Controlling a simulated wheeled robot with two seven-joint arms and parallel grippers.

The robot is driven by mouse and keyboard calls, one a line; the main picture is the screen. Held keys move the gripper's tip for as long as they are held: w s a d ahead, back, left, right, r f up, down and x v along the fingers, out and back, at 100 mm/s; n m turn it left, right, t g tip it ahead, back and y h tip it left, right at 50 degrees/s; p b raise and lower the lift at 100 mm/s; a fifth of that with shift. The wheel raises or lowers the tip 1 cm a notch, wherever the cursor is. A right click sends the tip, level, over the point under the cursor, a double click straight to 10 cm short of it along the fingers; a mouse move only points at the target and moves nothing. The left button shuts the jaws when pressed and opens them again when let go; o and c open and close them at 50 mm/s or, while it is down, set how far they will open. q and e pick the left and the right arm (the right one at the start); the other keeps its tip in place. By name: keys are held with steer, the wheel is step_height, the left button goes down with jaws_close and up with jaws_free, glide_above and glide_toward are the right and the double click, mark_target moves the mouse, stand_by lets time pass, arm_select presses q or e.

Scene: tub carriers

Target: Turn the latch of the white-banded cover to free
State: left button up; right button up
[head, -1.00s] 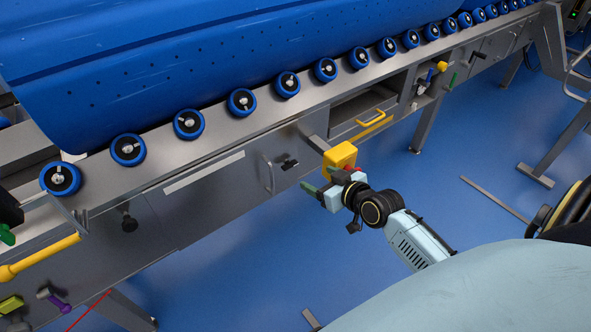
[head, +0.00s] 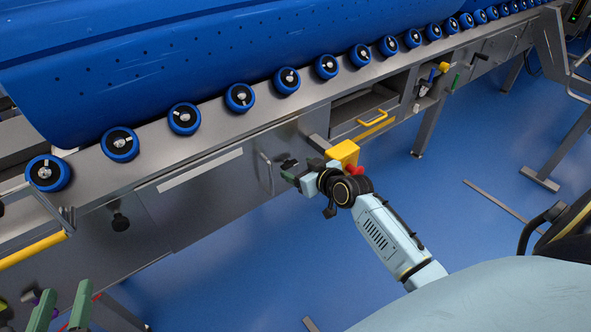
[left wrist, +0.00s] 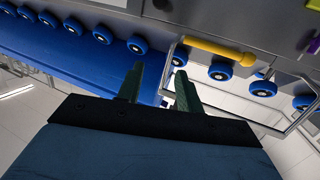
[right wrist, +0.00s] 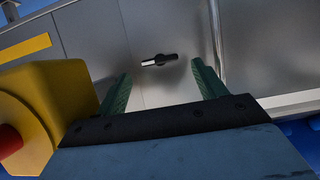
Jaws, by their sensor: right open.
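The white-banded cover (head: 215,200) is a grey metal panel with a white strip (head: 200,171) and a bar handle (head: 266,173). Its dark latch (head: 289,163) sits right of the handle. In the right wrist view the latch (right wrist: 158,60) is a short bar lying nearly level, ahead of and between my fingertips. My right gripper (head: 289,177) is open, empty and close in front of the latch; it also shows in the right wrist view (right wrist: 161,82). No contact with the latch shows. My left gripper (head: 65,295) is open and empty at the lower left, away from this cover.
A yellow box (head: 344,152) with a red button (head: 355,170) stands out close beside my right gripper. A yellow-banded drawer (head: 371,125) is to its right. Another dark knob (head: 120,221) is further left. A yellow bar (head: 35,249) is near my left gripper.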

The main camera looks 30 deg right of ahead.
mark_target(288, 161)
steer(key=shift+b+x, duration=0.4)
steer(key=shift+x, duration=0.55)
arm_select(q)
steer(key=shift+d+r+t+h, duration=0.15)
steer(key=shift+r+t+h, duration=0.1)
steer(key=shift+r+t, duration=0.55)
steer(key=shift+d+r+t+h, duration=0.2)
steer(key=shift+r+t, duration=0.25)
steer(key=shift+r, duration=0.6)
steer(key=shift+d+r+t+h, duration=0.15)
steer(key=shift+r+t+h, duration=0.1)
steer(key=shift+r+t, duration=0.55)
arm_select(e)
steer(key=shift+w+f, duration=0.15)
steer(key=shift+w, duration=0.2)
arm_select(q)
steer(key=shift+r+g, duration=0.1)
steer(key=shift+g, duration=0.15)
